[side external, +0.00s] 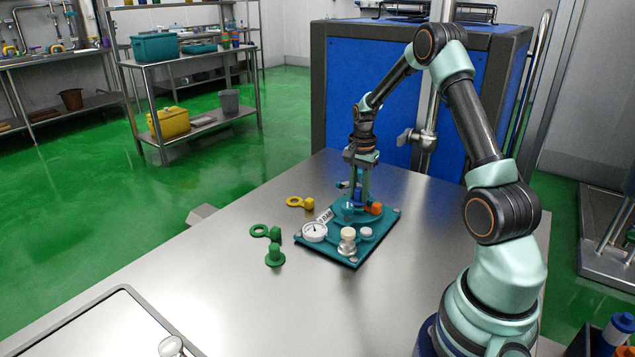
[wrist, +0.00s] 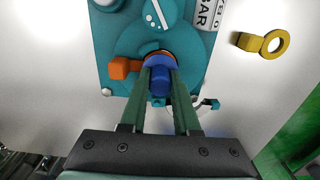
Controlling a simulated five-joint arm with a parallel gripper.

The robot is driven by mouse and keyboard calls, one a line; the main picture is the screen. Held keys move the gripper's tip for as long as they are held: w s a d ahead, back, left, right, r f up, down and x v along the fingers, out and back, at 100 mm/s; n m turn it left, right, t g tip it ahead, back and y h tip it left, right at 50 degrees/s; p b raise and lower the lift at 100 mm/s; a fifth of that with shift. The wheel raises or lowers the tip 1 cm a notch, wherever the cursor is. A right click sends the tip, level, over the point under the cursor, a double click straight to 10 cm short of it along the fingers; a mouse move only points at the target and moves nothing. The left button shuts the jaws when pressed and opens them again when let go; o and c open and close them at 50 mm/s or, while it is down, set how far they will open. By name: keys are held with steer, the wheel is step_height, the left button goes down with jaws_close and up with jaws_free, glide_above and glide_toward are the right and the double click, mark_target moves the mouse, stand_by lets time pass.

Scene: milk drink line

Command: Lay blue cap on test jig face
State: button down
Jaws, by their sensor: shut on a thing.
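My gripper (wrist: 159,88) points down over the far part of the teal test jig (side external: 327,245). Its fingers are shut on the blue cap (wrist: 160,78), which also shows between the fingers in the side view (side external: 358,194). The cap is at the round raised face of the jig (wrist: 190,50). I cannot tell whether it touches the face. An orange piece (wrist: 120,67) lies on the jig right beside the cap, and it also shows in the side view (side external: 375,208).
The jig carries a white gauge (side external: 314,232) and a pale knob (side external: 347,237). A yellow ring tag (side external: 300,203), a green ring tag (side external: 266,233) and a green cap (side external: 274,256) lie left of the jig. A tray (side external: 100,325) is at front left. The steel table between is clear.

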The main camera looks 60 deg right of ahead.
steer(key=shift+f, duration=0.3)
steer(key=shift+f, duration=0.25)
stand_by(0.4)
steer(key=c, duration=0.6)
jaws_free()
steer(key=shift+o, duration=0.2)
step_height(320, 180, up, 11)
steer(key=shift+f, duration=0.15)
steer(key=shift+r, duration=0.75)
